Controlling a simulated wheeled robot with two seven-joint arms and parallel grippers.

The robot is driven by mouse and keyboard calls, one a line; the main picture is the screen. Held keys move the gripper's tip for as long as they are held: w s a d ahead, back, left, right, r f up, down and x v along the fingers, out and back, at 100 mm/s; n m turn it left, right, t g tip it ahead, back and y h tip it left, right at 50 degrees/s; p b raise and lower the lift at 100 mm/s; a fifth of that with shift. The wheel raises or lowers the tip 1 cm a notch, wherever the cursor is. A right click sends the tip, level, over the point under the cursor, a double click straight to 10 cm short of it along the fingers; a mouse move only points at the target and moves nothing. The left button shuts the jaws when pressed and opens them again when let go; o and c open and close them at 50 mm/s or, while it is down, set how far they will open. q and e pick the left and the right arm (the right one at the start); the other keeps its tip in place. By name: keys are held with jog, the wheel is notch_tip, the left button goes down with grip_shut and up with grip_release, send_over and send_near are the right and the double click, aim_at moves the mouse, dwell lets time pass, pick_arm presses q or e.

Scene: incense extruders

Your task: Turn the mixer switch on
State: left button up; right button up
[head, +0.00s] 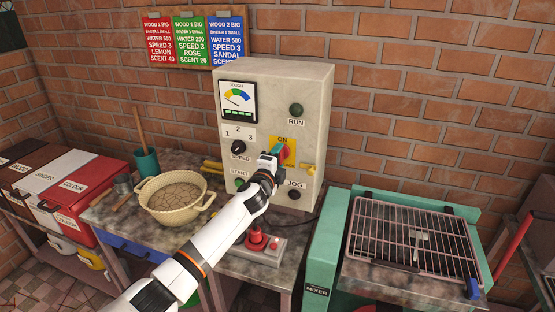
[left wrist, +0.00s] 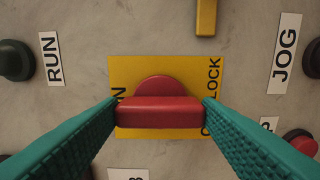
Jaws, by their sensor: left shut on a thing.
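The mixer switch is a red rotary handle (left wrist: 158,112) on a yellow plate (left wrist: 180,72), on the front of the grey control box (head: 318,110). In the head view the handle (head: 286,153) shows just below the word ON, partly behind my left gripper (head: 273,160). In the left wrist view the green fingers of my left gripper (left wrist: 159,112) are shut on the two ends of the red handle. The handle's bar lies across that picture, in line between the fingertips. The lower part of the plate's lettering is hidden by the fingers. My right gripper is not in view.
A beige basin (head: 157,204) stands left on the bench. The green mixer (head: 330,240) with a grille (head: 390,219) stands at right.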

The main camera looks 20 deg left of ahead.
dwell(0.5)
pick_arm(q)
jog(key=o, duration=1)
jog(key=shift+s, duration=0.1)
jog(key=s+b, duration=0.1)
jog(key=s, duration=1.1)
jog(key=shift+a, duration=0.2)
jog(key=shift+w+f, duration=0.1)
